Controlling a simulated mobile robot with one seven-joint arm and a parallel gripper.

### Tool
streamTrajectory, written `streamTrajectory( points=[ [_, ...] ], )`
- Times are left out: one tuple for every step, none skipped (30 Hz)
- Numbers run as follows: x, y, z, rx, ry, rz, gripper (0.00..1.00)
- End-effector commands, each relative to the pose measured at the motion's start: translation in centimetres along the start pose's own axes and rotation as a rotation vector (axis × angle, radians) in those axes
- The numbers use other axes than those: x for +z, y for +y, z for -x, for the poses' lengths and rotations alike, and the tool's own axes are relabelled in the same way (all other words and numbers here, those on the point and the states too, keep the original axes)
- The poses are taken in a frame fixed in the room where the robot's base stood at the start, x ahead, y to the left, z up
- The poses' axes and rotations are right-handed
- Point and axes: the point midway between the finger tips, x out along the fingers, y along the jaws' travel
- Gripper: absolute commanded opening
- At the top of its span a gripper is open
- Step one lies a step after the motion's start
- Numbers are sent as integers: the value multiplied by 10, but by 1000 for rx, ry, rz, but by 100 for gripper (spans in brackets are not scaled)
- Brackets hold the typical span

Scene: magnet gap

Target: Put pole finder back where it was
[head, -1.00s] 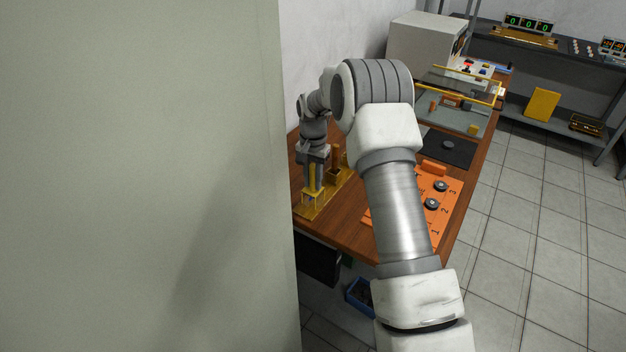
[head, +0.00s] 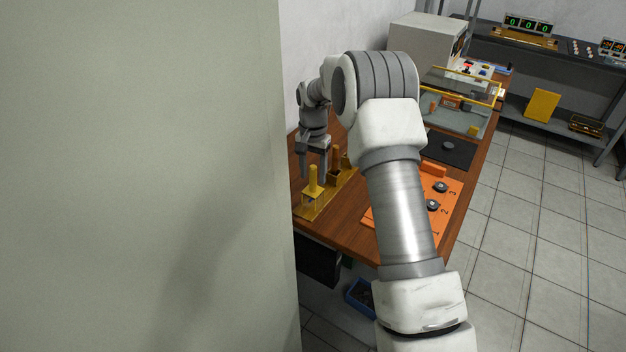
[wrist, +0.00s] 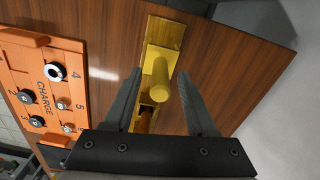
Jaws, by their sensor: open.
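A yellow upright handle, which I take to be the pole finder (head: 313,177), stands upright in the brass-coloured stand (head: 318,208) at the table's left front. In the wrist view the yellow handle (wrist: 160,82) shows between and beyond my fingers. My gripper (head: 314,172) points down just above and behind the handle, open and empty. In the wrist view my gripper (wrist: 161,74) has clear space on both sides of the handle. The handle's lower end is hidden in its holder.
A darker orange-brown piece (head: 337,158) stands farther back on the same stand. An orange charge board (head: 455,188) with round dark pieces lies to the right, partly behind my arm. A black mat (head: 462,151) lies beyond it. A grey panel fills the left.

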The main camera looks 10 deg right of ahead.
Motion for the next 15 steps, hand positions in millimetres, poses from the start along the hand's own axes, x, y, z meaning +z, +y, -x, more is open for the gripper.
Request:
streamTrajectory(
  points=[
    [-1, -1, 14, -3, 5, 0, 57],
    [-1, 0, 20, -2, 5, 0, 57],
    [-1, -1, 30, -3, 6, 0, 57],
    [-1, 0, 37, -2, 5, 0, 57],
    [-1, -1, 43, -2, 5, 0, 57],
    [-1, 0, 51, -2, 4, 0, 57],
    [-1, 0, 56, -2, 4, 0, 57],
    [-1, 0, 62, -2, 4, 0, 57],
    [-1, 0, 68, -2, 3, 0, 57],
    [-1, -1, 72, -2, 3, 0, 57],
    [-1, -1, 76, -2, 2, 0, 57],
    [0, 0, 80, -1, 2, 0, 57],
    [0, 0, 83, -2, 2, 0, 57],
    [0, 0, 85, -2, 2, 0, 57],
    [0, 0, 88, -2, 2, 2, 57]
  ],
)
